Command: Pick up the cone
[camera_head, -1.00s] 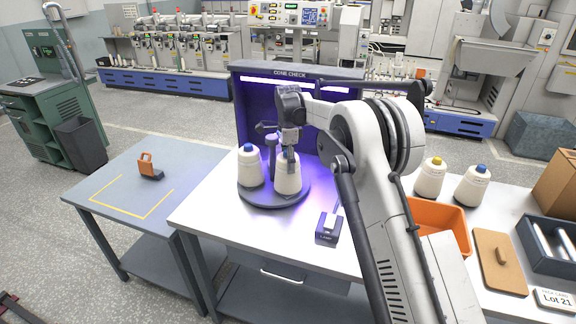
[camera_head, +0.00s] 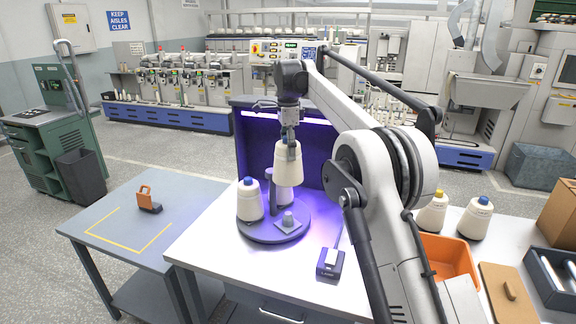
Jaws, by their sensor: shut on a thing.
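A white yarn cone (camera_head: 288,166) hangs upright from my gripper (camera_head: 288,142) in the head view. My gripper is shut on the cone's top, and the cone is raised above the round dark turntable (camera_head: 262,236). A bare holder (camera_head: 288,222) shows on the front right of the turntable. A second white cone with a blue tip (camera_head: 249,202) stands on the turntable at the left.
The purple-lit booth (camera_head: 310,155) stands behind the turntable. A small black device (camera_head: 330,264) is at its front right. Two cones (camera_head: 433,212) and an orange bin (camera_head: 447,258) are at the right. A side table (camera_head: 130,225) with an orange-handled item (camera_head: 148,199) is at the left.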

